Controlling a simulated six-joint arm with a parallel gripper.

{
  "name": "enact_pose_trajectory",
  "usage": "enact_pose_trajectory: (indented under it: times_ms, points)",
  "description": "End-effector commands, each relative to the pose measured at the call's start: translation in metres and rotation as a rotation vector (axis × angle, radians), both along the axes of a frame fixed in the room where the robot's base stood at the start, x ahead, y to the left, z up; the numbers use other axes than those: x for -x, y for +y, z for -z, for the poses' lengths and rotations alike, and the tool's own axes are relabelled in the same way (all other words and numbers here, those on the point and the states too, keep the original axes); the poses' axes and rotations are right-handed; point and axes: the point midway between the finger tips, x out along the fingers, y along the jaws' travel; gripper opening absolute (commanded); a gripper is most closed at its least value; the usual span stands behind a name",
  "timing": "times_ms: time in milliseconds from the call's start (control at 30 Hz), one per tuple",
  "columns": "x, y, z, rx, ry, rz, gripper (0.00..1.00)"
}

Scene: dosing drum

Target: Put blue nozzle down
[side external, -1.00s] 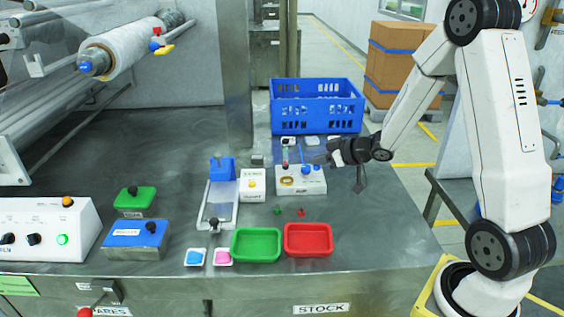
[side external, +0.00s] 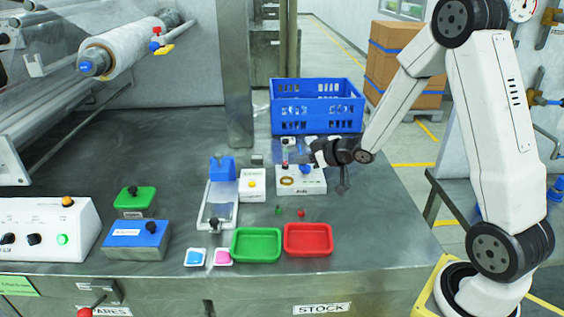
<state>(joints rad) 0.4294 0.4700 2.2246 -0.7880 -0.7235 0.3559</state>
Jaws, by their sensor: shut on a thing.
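A small slim blue piece, the blue nozzle (side external: 305,158), shows at the fingertips of my gripper (side external: 314,153) in the side external view. My gripper is shut on it, just above the back right of a small white box (side external: 290,185). The fingers and arm hide part of the nozzle, and I cannot tell whether its lower end touches the box. A brown ring (side external: 287,181) and a red-topped piece (side external: 285,162) are on or by the white box.
A blue crate (side external: 316,117) stands behind. Green (side external: 256,261) and red (side external: 308,255) trays are in front, with small green and red pieces behind them. A blue-headed stand (side external: 221,214) and a yellow-button box (side external: 252,198) are left. The right bench top is clear.

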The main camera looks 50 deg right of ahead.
Motion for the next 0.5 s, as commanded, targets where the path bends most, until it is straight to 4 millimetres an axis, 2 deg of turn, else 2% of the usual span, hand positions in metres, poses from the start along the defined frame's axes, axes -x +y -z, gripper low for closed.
enact_pose_trajectory:
  times_ms: [200,500]
  points:
    - [-0.019,0.024,0.001,0.0,-0.004,0.053,0.0]
    - [-0.035,0.052,0.006,-0.001,-0.009,0.134,0.0]
